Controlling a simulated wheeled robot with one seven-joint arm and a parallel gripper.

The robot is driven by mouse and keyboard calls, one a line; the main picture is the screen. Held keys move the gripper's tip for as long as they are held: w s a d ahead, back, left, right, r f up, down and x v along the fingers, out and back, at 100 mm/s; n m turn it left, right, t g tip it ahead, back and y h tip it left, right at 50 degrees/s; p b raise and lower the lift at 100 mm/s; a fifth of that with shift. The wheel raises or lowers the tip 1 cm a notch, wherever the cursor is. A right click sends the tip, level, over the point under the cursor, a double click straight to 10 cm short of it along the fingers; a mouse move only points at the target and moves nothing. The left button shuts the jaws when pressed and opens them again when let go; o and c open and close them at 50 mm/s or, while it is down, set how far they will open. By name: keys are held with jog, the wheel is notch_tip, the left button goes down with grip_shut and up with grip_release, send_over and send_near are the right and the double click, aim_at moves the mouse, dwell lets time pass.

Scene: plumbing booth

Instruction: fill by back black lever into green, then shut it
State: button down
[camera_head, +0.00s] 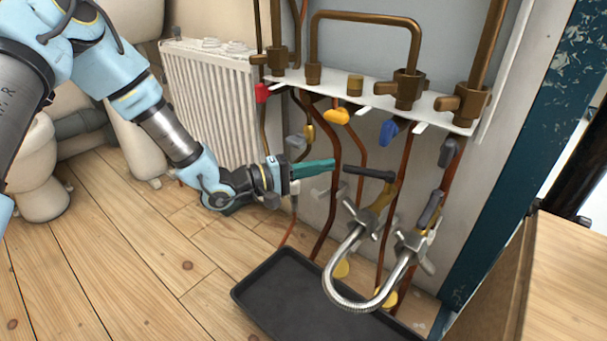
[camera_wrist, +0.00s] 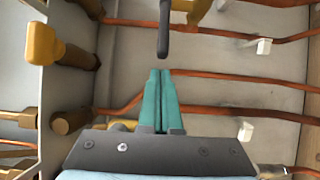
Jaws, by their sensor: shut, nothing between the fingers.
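My gripper (camera_head: 332,164) has teal fingers, shut together and empty. A black lever (camera_head: 368,173) on a brass valve lies roughly level, its free end close to my fingertips in the head view. In the wrist view a black lever (camera_wrist: 164,28) hangs just beyond the shut fingertips (camera_wrist: 160,72), with a visible gap between them. A second black lever (camera_head: 431,208) stands tilted on the nearer valve to the right. A braided silver hose (camera_head: 345,298) loops between the two valves. I cannot make out a gauge face or any green zone in either view.
A white bracket (camera_head: 340,88) above carries brass pipes and red, yellow and blue handles. Copper pipes run down behind my gripper. A black tray (camera_head: 262,309) lies on the floor below. A white radiator (camera_head: 208,100) stands at left, a wooden cabinet (camera_head: 570,270) at right.

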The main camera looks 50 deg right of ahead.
aim_at(369, 173)
jog(key=shift+b+x, duration=0.35)
jog(key=shift+x, duration=1.2)
jog(key=shift+a, duration=0.1)
jog(key=shift+s+a+r+p, duration=0.1)
jog(key=shift+s+a+p, duration=0.15)
jog(key=shift+a+p, duration=0.3)
jog(key=shift+s+a+p, duration=0.2)
jog(key=shift+a+p, duration=0.25)
jog(key=shift+p, duration=0.15)
